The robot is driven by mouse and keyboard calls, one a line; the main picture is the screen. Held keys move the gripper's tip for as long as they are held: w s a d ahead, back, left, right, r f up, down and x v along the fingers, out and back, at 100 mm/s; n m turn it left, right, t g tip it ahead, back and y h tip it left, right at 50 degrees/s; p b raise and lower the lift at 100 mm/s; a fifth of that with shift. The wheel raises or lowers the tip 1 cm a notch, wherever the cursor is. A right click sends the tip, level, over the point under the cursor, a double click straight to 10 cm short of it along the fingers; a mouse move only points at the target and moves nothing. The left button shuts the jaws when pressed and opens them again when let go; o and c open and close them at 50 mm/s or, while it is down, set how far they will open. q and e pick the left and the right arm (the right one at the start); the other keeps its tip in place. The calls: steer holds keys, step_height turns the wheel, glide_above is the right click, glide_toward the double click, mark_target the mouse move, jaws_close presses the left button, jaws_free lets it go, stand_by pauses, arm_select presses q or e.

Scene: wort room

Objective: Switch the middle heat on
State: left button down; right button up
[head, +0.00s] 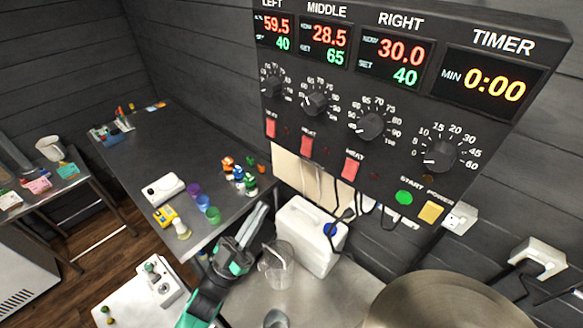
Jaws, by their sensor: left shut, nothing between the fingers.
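The black control panel (400,105) hangs on the wall at the upper right. Its MIDDLE display (325,45) reads 28.5 in red with 65 set in green. Below it are the middle knob (316,102) and the red middle heat switch (307,146). A small indicator beside that switch looks dark. The left heat switch (270,128) and right heat switch (351,166) are also red. My left gripper (262,208) is shut and empty, pointing up, below and left of the middle heat switch and apart from the panel. My right gripper is not in view.
A white canister (305,236) and a clear jug (276,268) stand near my left gripper. A large metal lid or vessel (450,302) is at the lower right. Cables hang under the panel. A side table (150,150) holds cups, bottles and a scale.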

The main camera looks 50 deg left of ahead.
arm_select(q)
steer(key=p, duration=0.3)
glide_toward(305, 149)
step_height(305, 149, up, 4)
steer(key=w, duration=0.4)
steer(key=shift+w+a+f, duration=0.2)
steer(key=shift+w, duration=0.05)
